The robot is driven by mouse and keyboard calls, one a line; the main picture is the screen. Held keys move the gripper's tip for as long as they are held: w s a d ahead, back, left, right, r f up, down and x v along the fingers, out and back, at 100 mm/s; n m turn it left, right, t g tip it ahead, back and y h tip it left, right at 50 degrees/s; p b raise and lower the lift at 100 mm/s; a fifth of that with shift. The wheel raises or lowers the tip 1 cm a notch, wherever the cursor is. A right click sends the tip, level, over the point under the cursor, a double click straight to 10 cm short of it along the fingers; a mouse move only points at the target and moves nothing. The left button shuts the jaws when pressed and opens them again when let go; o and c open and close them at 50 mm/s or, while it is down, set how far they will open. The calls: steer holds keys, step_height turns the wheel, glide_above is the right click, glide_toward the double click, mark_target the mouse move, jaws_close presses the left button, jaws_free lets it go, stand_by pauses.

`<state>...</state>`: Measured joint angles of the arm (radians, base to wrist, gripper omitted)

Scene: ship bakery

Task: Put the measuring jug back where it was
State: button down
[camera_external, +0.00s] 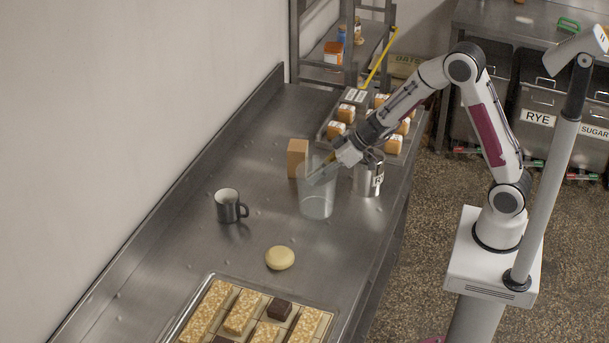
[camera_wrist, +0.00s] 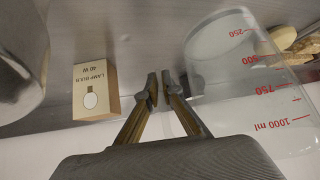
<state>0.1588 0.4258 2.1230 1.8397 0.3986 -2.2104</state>
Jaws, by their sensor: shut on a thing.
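The measuring jug (camera_external: 317,203) is clear, with red volume marks. In the outside view it appears upright at the middle of the steel counter; whether its base touches the counter is unclear. It also shows at the right of the wrist view (camera_wrist: 255,85), with its marks up to 1000 ml. My gripper (camera_external: 325,174) is at the jug's upper side. In the wrist view my gripper's fingers (camera_wrist: 160,90) are nearly together beside the jug wall, shut on the jug; the exact gripped part is hard to see.
A lamp bulb box (camera_external: 298,158) stands just behind the jug, and a metal canister (camera_external: 369,178) stands to its right. A dark mug (camera_external: 229,207) is to the left. A pale round bun (camera_external: 280,258) and a tray of bars (camera_external: 210,282) are nearer. Counter between mug and bun is clear.

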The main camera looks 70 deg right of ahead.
steer(key=shift+f, duration=1.75)
steer(key=shift+f, duration=0.1)
steer(key=c, duration=2.2)
jaws_free()
steer(key=shift+v, duration=3.8)
